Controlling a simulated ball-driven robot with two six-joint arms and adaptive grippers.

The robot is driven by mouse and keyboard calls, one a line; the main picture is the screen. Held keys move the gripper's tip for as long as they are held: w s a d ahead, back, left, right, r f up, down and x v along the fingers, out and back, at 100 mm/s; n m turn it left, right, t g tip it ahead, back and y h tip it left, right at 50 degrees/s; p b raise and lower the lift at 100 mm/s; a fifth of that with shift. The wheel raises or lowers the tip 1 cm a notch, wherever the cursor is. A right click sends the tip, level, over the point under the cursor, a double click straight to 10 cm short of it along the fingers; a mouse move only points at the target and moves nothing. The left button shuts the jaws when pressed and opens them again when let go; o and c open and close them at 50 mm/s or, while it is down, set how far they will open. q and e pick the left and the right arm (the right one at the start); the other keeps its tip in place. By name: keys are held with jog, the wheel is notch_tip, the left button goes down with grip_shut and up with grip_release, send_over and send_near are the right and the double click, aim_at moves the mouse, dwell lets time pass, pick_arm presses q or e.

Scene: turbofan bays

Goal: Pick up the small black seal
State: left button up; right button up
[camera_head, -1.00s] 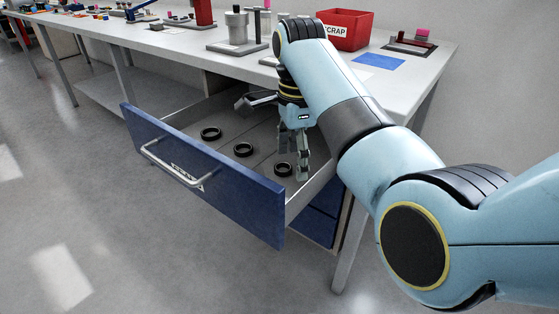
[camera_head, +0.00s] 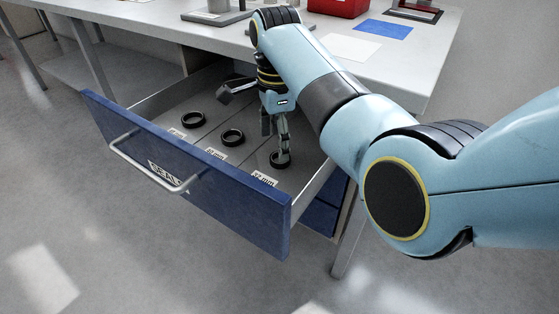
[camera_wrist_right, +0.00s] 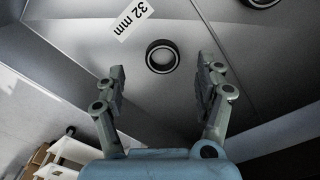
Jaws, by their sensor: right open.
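Three black ring seals lie in the open blue-fronted drawer (camera_head: 190,188). The right-hand seal (camera_head: 279,165), which looks slightly smaller, lies flat below my right gripper (camera_head: 276,143). In the right wrist view, this seal (camera_wrist_right: 150,60) lies beside a "32 mm" label, in line with the gap between the open fingers (camera_wrist_right: 161,75). The fingers are empty; one partly covers the seal in the head view. I cannot tell how far the tips are above the drawer floor. The middle seal (camera_head: 232,138) and left seal (camera_head: 192,119) lie clear of the gripper. My left gripper is not in view.
Low dividers split the drawer floor, and the drawer's right side wall (camera_head: 316,185) is close to my gripper. The workbench (camera_head: 200,38) overhangs behind, with a red bin (camera_head: 338,7) and a blue mat (camera_head: 384,29) on top. Grey floor is open in front.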

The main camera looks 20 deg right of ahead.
aim_at(274, 164)
jog(key=f, duration=0.1)
jog(key=f+b, duration=0.1)
jog(key=f, duration=0.1)
jog(key=f+b, duration=0.1)
jog(key=f, duration=0.1)
jog(key=shift+w+d, duration=0.15)
jog(key=shift+d, duration=0.25)
jog(key=shift+r, duration=0.2)
jog(key=c, duration=0.4)
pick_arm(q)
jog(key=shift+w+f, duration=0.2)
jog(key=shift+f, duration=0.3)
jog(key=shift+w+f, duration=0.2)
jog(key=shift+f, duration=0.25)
pick_arm(e)
jog(key=c, duration=0.6)
